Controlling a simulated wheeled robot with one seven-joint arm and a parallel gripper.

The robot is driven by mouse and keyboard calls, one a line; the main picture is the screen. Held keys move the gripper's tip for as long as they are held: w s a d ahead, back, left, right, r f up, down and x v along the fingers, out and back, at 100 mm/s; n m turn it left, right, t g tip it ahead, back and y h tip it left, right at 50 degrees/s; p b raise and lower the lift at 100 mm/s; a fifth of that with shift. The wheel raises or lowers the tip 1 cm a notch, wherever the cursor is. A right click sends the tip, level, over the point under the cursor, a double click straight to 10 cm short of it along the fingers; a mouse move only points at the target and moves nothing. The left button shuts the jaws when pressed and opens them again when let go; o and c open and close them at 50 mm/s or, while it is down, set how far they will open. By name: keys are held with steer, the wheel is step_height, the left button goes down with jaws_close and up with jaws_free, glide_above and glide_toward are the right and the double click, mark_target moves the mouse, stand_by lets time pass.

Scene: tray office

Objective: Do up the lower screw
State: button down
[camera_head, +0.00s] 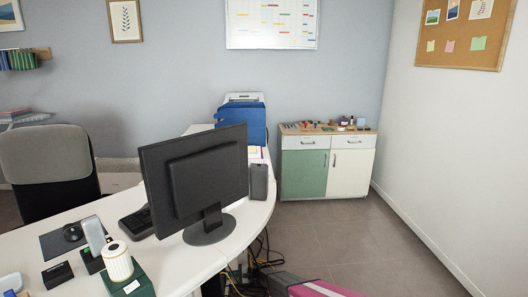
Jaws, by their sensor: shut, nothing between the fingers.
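I cannot make out any screw in this view, neither a lower one nor an upper one. A low cabinet (328,165) stands at the back wall, with two drawers over a green door (303,174) and a cream door (350,173). Its drawers and doors look shut. Several small items (341,124) stand on its wooden top, too small to tell apart. My gripper is not in view.
A white curved desk (75,212) fills the left, with a black monitor (196,178), speaker (259,181) and blue printer (241,122). Loose cables (263,265) lie on the floor beside it. The tiled floor (370,235) at the right, before the cabinet, is clear.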

steer(key=shift+d+r, duration=0.25)
steer(key=shift+d, duration=1)
steer(key=shift+d+r, duration=0.2)
steer(key=shift+d, duration=1)
steer(key=shift+s, duration=0.1)
